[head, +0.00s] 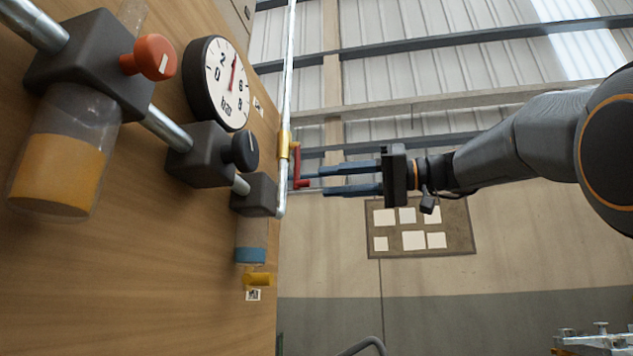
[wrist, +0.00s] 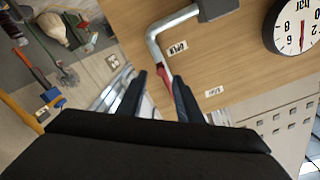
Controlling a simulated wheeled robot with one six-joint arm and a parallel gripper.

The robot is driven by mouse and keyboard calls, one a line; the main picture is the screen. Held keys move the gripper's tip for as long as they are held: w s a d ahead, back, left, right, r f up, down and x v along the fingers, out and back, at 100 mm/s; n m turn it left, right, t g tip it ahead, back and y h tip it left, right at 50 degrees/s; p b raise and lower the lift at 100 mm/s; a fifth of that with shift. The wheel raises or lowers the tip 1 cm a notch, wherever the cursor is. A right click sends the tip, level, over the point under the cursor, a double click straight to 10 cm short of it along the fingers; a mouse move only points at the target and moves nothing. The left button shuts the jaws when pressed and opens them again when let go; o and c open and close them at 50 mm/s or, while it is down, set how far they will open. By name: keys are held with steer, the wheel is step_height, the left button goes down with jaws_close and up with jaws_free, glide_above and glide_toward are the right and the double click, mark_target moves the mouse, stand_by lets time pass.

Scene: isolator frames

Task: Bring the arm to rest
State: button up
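My gripper (head: 318,181) reaches left from my arm toward the panel, its two dark fingers apart with a gap between them. A red lever handle (head: 297,168) sits on a brass valve (head: 284,145) on the vertical pipe, just at the fingertips. In the wrist view my gripper (wrist: 160,80) shows its fingers apart, with part of the red handle (wrist: 166,75) in the gap or just beyond it. I cannot tell whether the fingers touch the handle. Nothing is visibly clamped.
A notice board (head: 420,250) hangs behind. Open air lies below my arm.

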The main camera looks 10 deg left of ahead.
steer(key=shift+d, duration=0.95)
